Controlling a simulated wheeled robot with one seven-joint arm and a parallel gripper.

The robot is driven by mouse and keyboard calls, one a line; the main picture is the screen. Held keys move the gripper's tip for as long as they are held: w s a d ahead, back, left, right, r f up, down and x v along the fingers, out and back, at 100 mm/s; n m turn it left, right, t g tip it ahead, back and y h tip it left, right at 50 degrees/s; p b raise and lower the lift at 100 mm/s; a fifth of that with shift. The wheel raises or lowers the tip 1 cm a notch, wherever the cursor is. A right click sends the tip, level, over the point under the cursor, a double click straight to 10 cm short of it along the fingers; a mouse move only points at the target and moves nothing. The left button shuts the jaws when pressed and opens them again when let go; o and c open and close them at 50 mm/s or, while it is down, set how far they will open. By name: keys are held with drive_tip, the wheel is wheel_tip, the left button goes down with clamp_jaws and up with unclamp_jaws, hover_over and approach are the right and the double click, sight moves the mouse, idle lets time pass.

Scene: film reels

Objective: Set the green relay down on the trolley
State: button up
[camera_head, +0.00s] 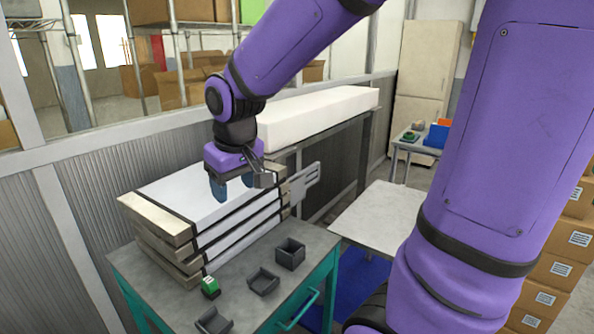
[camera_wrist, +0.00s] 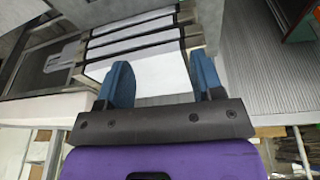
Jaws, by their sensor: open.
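The green relay (camera_head: 210,287) is a small green block with a pale top. It stands on the grey top of a teal workbench (camera_head: 235,297), in front of the strapped stack. A low table with a pale, bare top (camera_head: 377,217) and blue below stands right of the bench; it looks like the trolley, but I cannot be sure. My gripper (camera_head: 233,189) is open and empty, above the stack, behind and higher than the relay. Its two blue fingers (camera_wrist: 164,82) are spread apart in the wrist view. I cannot make out the relay there.
A stack of white slabs with dark straps (camera_head: 205,215) fills the back of the bench. Dark open bins (camera_head: 290,253) stand near its front and right. A far table (camera_head: 415,147) holds coloured items. Cardboard boxes (camera_head: 560,268) are piled at right. My arm hides part of the right side.

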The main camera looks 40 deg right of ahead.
drive_tip(key=s+d+r+t, duration=0.1)
drive_tip(key=s+r, duration=0.2)
drive_tip(key=s, duration=0.4)
drive_tip(key=s+d+r+m+t, duration=0.1)
drive_tip(key=s+r, duration=0.3)
drive_tip(key=s, duration=0.4)
drive_tip(key=shift+s, duration=0.25)
drive_tip(key=shift+r, duration=0.1)
drive_tip(key=shift+c, duration=0.4)
